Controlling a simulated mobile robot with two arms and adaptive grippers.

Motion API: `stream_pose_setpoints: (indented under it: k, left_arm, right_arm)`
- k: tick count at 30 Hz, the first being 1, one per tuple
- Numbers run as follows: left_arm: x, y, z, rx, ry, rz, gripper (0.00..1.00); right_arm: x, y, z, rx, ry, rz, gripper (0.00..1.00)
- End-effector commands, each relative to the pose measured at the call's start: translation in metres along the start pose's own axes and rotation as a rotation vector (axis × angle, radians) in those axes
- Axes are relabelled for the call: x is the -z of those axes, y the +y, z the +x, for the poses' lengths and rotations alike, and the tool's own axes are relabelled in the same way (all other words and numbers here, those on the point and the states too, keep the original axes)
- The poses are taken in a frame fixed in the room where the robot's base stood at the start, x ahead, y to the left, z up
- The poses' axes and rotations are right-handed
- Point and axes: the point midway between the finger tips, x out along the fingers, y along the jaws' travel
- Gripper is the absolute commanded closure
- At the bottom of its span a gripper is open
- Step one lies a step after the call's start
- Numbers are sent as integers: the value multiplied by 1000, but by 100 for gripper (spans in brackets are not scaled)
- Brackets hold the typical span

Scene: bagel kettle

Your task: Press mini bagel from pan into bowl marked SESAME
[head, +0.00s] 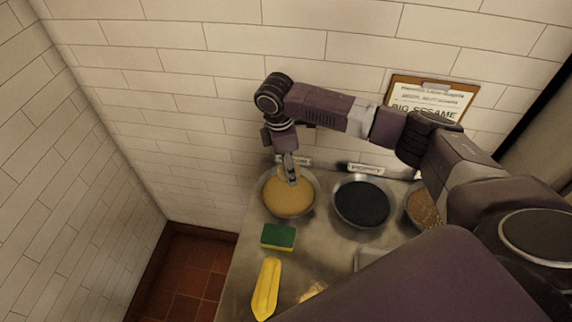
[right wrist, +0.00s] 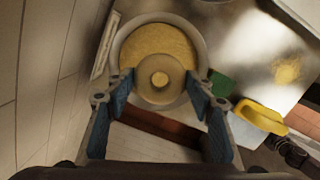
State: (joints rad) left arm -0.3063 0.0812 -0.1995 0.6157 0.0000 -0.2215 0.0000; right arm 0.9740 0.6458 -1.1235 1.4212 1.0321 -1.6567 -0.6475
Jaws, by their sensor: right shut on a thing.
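My right gripper (head: 290,181) is over the leftmost bowl (head: 264,206), which holds pale tan seeds. In the right wrist view, the right gripper (right wrist: 166,84) is shut on a round mini bagel (right wrist: 145,92) with a hole in its middle. The bagel overlaps the near part of the bowl (right wrist: 116,47); whether it touches the seeds I cannot tell. The label (head: 297,161) behind this bowl is partly hidden by the gripper, and only its last letters show. A grey edge (head: 370,257), possibly the pan, is mostly covered by my arm. My left gripper is not in view.
A bowl of black seeds (head: 362,203) labelled POPPY stands to the right, then a bowl of mixed seeds (head: 424,210), partly hidden. A green-and-yellow sponge (head: 278,237) and a yellow object (head: 266,288) lie in front. A tiled wall closes the back; a clipboard (head: 432,98) hangs there.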

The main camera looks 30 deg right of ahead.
Motion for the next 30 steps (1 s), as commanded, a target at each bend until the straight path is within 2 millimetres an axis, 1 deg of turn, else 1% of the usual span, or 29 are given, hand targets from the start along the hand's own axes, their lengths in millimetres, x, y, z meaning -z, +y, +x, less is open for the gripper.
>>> stream_pose_setpoints:
  k: [1, 3, 7, 10, 14, 15, 18, 24, 30]
  left_arm:
    - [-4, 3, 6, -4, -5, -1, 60]
    - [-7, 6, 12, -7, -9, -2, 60]
    - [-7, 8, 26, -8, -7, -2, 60]
    - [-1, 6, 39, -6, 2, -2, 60]
    - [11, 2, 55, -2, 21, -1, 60]
    - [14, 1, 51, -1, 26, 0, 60]
    - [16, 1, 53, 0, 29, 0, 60]
    - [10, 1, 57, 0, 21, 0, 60]
    - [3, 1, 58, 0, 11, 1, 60]
  right_arm:
    - [1, 0, 8, 0, 0, 0, 74]
    - [2, 0, 15, 1, 0, 0, 74]
    - [4, 0, 31, 0, 0, -1, 74]
    - [5, 0, 43, 0, 0, -1, 74]
    - [7, 0, 58, 0, 0, -1, 74]
    - [7, 0, 58, 2, 0, -1, 74]
    - [9, -1, 70, 3, 1, 0, 74]
    - [11, 0, 87, 1, 1, 0, 74]
    - [12, 0, 91, 0, 1, 0, 74]
